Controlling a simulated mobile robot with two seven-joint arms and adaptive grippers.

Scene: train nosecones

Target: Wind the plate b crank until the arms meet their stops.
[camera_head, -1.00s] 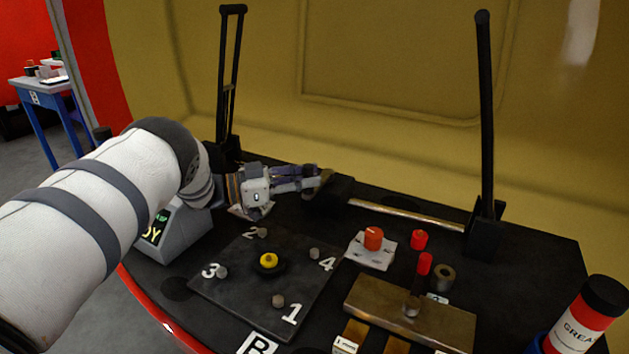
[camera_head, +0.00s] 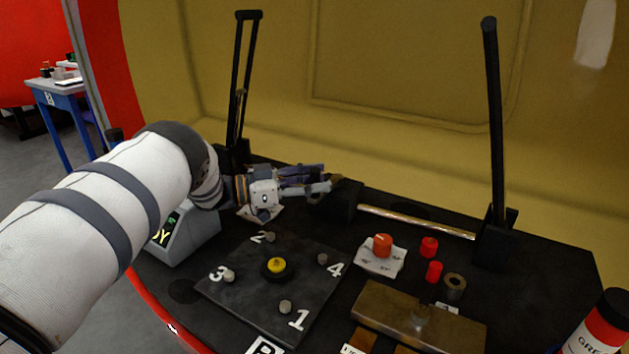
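Two tall black arms stand nearly upright on the black deck, the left arm (camera_head: 246,85) and the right arm (camera_head: 494,120). A pale metal rod (camera_head: 415,221) runs between their bases, with a dark block (camera_head: 340,202) at its left end. A small brownish part (camera_head: 345,183) beside the block may be the crank; its shape is mostly hidden. My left gripper (camera_head: 325,184) reaches in from the left, its fingers pointing right at this part. The fingertips overlap it, and I cannot tell whether they grip it. My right gripper is not in view.
A dark plate (camera_head: 245,297) numbered 1 to 4 with a yellow centre knob (camera_head: 276,266) lies in front. Right of it are an orange knob (camera_head: 382,246), red caps (camera_head: 429,247), a brass block (camera_head: 400,318) and a grease can (camera_head: 602,325). A display box (camera_head: 187,235) stands under my forearm.

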